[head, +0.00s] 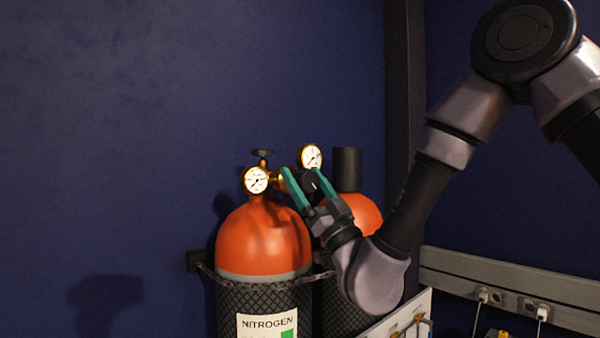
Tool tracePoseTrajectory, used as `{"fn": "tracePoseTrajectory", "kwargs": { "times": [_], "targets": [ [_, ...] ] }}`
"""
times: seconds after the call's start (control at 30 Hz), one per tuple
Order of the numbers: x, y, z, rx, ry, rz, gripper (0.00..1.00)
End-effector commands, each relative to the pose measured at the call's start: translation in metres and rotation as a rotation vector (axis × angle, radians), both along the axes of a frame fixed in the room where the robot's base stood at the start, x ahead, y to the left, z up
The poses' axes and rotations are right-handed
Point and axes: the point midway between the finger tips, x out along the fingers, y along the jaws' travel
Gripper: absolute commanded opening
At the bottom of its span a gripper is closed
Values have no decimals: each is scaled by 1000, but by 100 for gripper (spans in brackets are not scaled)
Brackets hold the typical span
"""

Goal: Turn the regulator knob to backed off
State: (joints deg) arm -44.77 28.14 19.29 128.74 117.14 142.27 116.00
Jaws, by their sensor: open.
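The brass regulator (279,181) sits on top of the orange nitrogen cylinder (262,240). It carries two round white-faced gauges, a left one (256,180) and a right, higher one (311,157). A dark round knob (308,183) faces outward at the regulator's right side. My gripper (300,172) is open, with its two teal fingers reaching up to the regulator, one on either side of the knob. I cannot tell whether the fingers touch it. The fingers partly hide the knob and the regulator body, and no knob marking is readable.
A dark valve handle (262,154) stands above the left gauge. A second orange cylinder (363,212) with a black cap (347,169) stands close behind my gripper. A restraint (222,277) crosses the front cylinder. A grey rail with sockets (520,303) runs along the right wall.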

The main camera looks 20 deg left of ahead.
Motion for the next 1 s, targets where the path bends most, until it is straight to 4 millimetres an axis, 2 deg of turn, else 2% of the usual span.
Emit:
{"fn": "tracePoseTrajectory", "kwargs": {
  "times": [0.2, 0.5, 0.53, 0.57, 0.6, 0.73, 0.77, 1.0],
  "targets": [
    [6, 12, 14, 1, -1, -1, 86],
    [7, 13, 15, 0, -1, 1, 86],
    [7, 13, 15, 0, -1, 1, 82],
    [7, 13, 15, 0, -1, 1, 71],
    [7, 13, 15, 0, -1, 1, 56],
    [7, 13, 15, 0, 0, 0, 6],
    [7, 13, 15, 0, 0, 0, 3],
    [7, 13, 15, -12, -22, -2, 4]
  ]
}}
